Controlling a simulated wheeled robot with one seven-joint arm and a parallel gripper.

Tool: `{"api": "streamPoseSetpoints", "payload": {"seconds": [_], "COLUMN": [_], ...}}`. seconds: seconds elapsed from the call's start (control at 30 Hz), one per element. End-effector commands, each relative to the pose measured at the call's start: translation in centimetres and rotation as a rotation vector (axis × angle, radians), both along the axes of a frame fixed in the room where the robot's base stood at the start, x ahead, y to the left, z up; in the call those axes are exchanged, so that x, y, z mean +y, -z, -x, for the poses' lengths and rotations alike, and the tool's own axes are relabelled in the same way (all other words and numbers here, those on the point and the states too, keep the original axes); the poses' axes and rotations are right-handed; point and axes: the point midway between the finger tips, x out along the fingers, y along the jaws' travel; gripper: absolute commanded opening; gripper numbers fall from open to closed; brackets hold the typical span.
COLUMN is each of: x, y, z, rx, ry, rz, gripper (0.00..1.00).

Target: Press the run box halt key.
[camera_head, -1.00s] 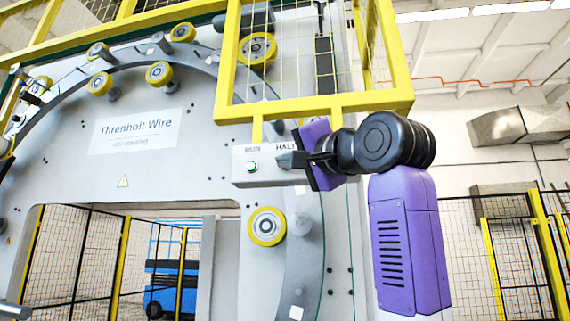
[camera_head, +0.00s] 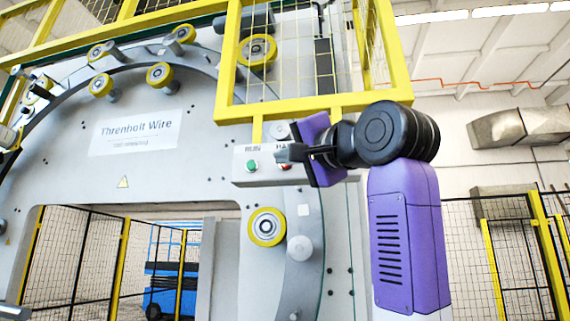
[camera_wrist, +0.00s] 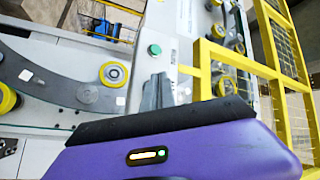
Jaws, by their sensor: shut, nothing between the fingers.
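The run box (camera_head: 240,176) is a pale box on the machine's face, under the yellow guard frame. Its green key (camera_head: 253,165) sits under the RUN label and also shows in the wrist view (camera_wrist: 154,49). A red halt key (camera_head: 286,166) shows partly below my fingers, and its label is mostly covered. My gripper (camera_head: 283,153) is shut and empty, with its fingertips in front of the halt side of the box. In the wrist view my shut fingers (camera_wrist: 157,92) hide the halt key. I cannot tell whether they touch it.
The yellow guard frame (camera_head: 320,106) runs just above the box and my wrist. A yellow roller (camera_head: 267,227) sits below the box. The large grey machine (camera_head: 80,180) fills the left. Mesh fencing (camera_head: 470,250) stands at the right.

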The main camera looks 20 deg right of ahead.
Motion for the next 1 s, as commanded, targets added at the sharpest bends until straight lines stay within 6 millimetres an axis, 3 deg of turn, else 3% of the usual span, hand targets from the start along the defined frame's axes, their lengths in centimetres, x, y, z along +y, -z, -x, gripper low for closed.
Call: {"api": "streamPoseSetpoints", "payload": {"seconds": [0.5, 1.0], "x": [2.7, 2.8], "y": [0.1, 0.0], "z": [3.6, 3.9], "rx": [-0.002, -0.001], "ry": [-0.002, -0.001], "rz": [0.0, 0.0], "gripper": [0.0, 0.0]}}
